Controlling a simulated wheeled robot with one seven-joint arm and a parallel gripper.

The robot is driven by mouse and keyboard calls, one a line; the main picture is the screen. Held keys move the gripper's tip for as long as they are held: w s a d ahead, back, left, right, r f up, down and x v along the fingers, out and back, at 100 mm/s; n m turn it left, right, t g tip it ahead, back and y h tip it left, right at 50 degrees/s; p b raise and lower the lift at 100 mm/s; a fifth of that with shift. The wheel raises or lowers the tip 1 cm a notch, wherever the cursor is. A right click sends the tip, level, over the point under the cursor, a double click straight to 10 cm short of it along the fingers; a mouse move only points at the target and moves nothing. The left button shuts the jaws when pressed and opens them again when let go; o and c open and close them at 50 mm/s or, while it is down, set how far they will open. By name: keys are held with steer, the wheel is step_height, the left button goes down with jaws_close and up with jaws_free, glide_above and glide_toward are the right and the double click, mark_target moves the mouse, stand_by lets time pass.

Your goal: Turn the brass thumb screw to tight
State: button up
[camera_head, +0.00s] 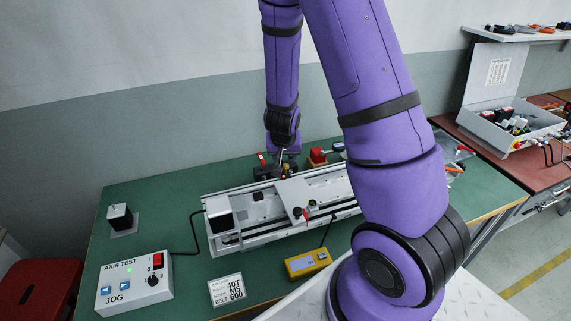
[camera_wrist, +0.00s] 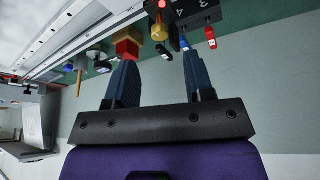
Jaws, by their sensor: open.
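The brass thumb screw (camera_wrist: 158,31) shows in the wrist view at the top, ahead of the gap between my fingers. In the head view a small brass spot (camera_head: 285,168), likely the same screw, lies just below my gripper at the far side of the white gantry rail. My gripper (camera_wrist: 159,57) is open with nothing between its two dark blue fingers. In the head view it (camera_head: 284,157) points down behind the rail, small and partly hidden. I cannot tell whether a fingertip touches anything, nor how tight the screw is.
A red block (camera_wrist: 128,46) is close to the left finger in the wrist view; a red-tagged part (camera_wrist: 210,38) is beside the right one. The white gantry (camera_head: 232,238) lies across the green bench (camera_head: 150,215). A control box (camera_head: 138,284) and yellow meter (camera_head: 308,264) sit in front.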

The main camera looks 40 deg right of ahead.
mark_target(286, 166)
steer(key=shift+x, duration=2.9)
jaws_close()
